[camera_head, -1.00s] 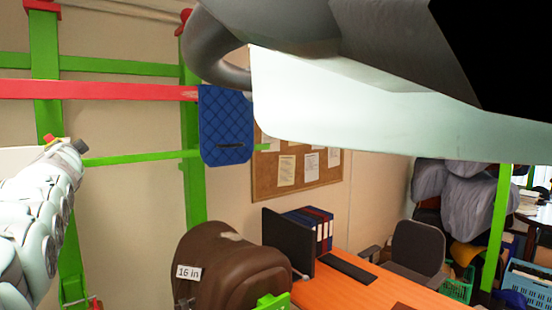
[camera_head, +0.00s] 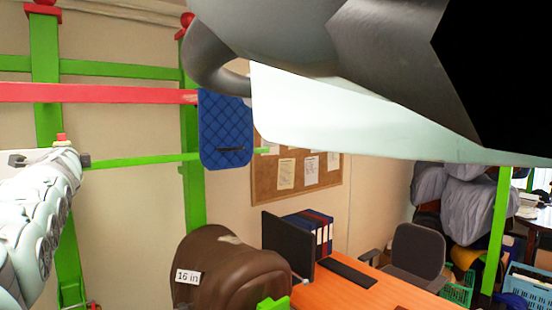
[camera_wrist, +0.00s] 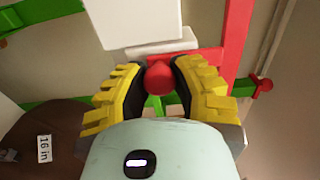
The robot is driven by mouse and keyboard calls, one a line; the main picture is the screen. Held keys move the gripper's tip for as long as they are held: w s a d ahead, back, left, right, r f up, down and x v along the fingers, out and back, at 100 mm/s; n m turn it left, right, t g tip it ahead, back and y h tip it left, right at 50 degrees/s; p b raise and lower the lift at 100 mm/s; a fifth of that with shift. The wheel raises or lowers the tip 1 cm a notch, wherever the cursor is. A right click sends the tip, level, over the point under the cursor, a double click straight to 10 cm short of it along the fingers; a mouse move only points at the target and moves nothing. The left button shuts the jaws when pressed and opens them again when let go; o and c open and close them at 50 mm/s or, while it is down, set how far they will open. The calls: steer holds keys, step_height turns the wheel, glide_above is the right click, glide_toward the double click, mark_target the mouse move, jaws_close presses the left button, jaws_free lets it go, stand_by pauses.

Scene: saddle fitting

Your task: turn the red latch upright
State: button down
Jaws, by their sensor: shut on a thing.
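In the wrist view, my gripper (camera_wrist: 160,92) has its yellow ribbed fingers on both sides of a rounded red piece (camera_wrist: 159,76), and it is shut on it. This piece looks like the red latch. It points toward the camera, so its tilt is hard to judge. White blocks (camera_wrist: 160,48) lie just behind it, next to a red bar (camera_wrist: 236,50). I cannot make out the fingertips or the latch for certain in the head view, where large grey and white shapes cover the upper right.
Green posts (camera_head: 190,170) and a long red rail (camera_head: 100,93) stand at left. A blue quilted pad (camera_head: 225,125) hangs beside a post. A brown saddle (camera_head: 235,270) labelled 16 in is below, next to an orange desk (camera_head: 345,288) and an office chair (camera_head: 415,250).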

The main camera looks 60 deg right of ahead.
stand_by(0.3)
steer(key=c, duration=0.7)
jaws_free()
steer(key=shift+c, duration=0.2)
